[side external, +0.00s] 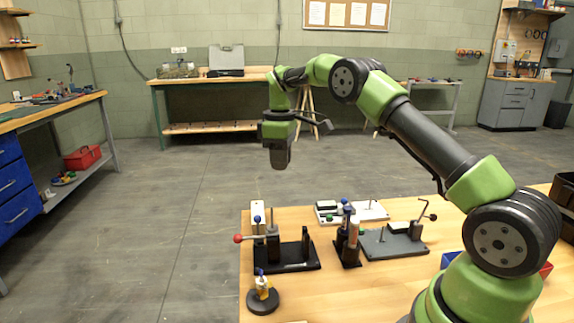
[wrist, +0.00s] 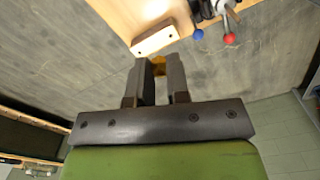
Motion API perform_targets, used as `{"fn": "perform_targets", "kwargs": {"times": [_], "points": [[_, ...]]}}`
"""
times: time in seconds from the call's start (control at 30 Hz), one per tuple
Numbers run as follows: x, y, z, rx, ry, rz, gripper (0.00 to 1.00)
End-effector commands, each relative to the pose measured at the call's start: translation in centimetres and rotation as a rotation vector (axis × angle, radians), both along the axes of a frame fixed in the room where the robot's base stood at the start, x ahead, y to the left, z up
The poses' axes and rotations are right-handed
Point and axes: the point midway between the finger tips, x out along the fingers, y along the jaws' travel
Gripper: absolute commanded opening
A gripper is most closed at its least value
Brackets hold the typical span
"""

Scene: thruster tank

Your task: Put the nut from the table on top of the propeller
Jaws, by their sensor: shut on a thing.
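My gripper (side external: 281,163) is raised in the air near the far left corner of the table, well above its top. In the wrist view its two fingers (wrist: 159,64) are close together around a small orange-yellow piece (wrist: 158,66), which appears to be the nut; most of it is hidden between them. In the side view the held piece cannot be made out. A small yellow part with a blue tip (side external: 262,285) stands on a round dark base (side external: 263,301) at the table's front left. I cannot tell whether this is the propeller.
The wooden table (side external: 340,290) carries a black fixture (side external: 290,262) with a red-ball lever (side external: 238,238), a cream block (side external: 258,215), a dark stand (side external: 347,250), a grey fixture plate (side external: 392,243) and a white plate (side external: 372,211). Open floor lies left of the table.

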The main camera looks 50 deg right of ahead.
Motion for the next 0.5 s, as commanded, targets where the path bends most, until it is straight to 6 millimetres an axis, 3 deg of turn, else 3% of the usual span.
{"fn": "perform_targets", "kwargs": {"times": [0.27, 0.5], "points": [[-0.9, 5.4, 0.2, -0.004, 0.006, 0.189, 0.00], [-4.1, 12.5, 0.3, -0.002, 0.004, 0.444, 0.00]]}}
